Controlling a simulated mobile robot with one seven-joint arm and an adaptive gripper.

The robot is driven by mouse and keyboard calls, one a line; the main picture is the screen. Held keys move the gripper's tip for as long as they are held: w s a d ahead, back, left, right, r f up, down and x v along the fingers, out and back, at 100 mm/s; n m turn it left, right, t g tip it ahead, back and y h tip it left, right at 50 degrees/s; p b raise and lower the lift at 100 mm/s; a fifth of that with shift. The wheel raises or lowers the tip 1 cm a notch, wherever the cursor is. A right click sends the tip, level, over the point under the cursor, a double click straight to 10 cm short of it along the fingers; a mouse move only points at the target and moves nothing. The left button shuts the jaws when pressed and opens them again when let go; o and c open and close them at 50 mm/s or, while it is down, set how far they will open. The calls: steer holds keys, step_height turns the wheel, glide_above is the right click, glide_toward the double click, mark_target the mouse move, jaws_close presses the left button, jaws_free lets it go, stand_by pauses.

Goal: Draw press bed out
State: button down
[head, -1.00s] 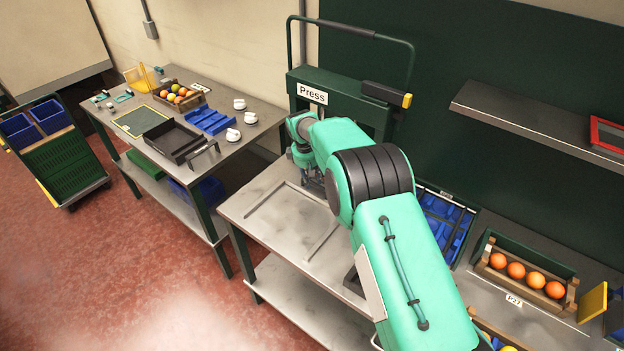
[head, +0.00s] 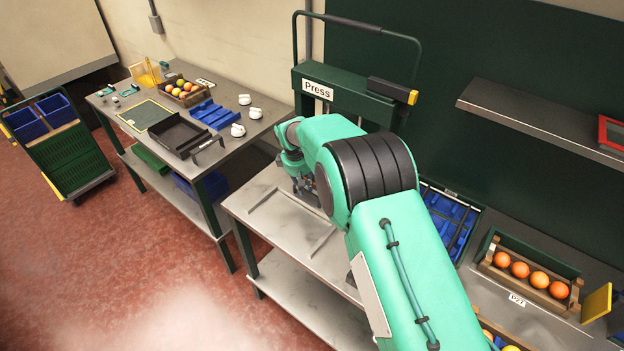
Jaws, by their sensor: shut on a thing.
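The green press (head: 346,98), labelled "Press", stands at the back of the metal table with its tall bar frame upright. My gripper (head: 304,190) points down just in front of the press, low over the table. It is shut, apparently on the press bed's front part. My green arm hides most of the bed and the lower press, so the grip itself and how far the bed is out cannot be told. Two low rails (head: 277,200) lie on the table top in front of the press.
The press table (head: 252,197) is bare at its left front. A side table (head: 140,105) at left holds a black tray (head: 180,136), blue holders, white cups and a fruit crate. An orange crate (head: 530,277) and a shelf (head: 540,118) are at right.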

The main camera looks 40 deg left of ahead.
steer(key=s, duration=1.8)
steer(key=shift+f, duration=0.1)
steer(key=c, duration=1.6)
jaws_free()
steer(key=shift+s, duration=0.15)
steer(key=shift+o, duration=0.2)
steer(key=shift+r, duration=0.2)
step_height(320, 180, up, 12)
steer(key=s, duration=0.2)
steer(key=shift+f, duration=0.25)
steer(key=shift+d+r, duration=0.1)
